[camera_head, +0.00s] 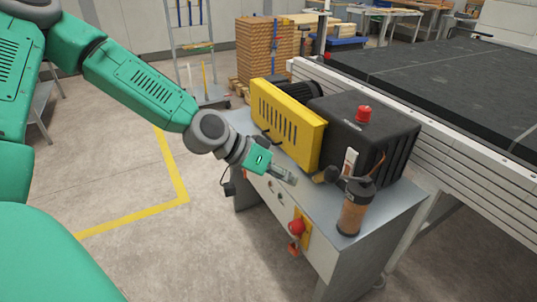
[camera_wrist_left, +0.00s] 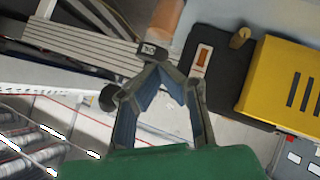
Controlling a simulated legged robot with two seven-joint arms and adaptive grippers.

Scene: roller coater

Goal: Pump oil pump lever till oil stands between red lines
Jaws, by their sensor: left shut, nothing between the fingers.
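The oil pump has an amber cylindrical reservoir (camera_head: 352,212) with a dark cap, standing on the grey machine cabinet; the reservoir shows partly in the left wrist view (camera_wrist_left: 166,16). A dark part marked "OIL" (camera_wrist_left: 152,50) lies beside the fingertips in the wrist view, and a black round knob (camera_wrist_left: 108,97) is left of the fingers. I cannot tell which is the lever. The white gauge plate (camera_head: 349,163) is on the black housing; its window (camera_wrist_left: 201,60) looks orange, but red lines are too small to read. My left gripper (camera_head: 290,178) is shut and empty, left of the reservoir.
The yellow guard (camera_head: 288,125) and black housing (camera_head: 390,142) with a red button stand behind my left gripper. A red emergency stop (camera_head: 296,227) is on the cabinet front. The conveyor (camera_head: 470,140) runs along the right. Floor left of the cabinet is free.

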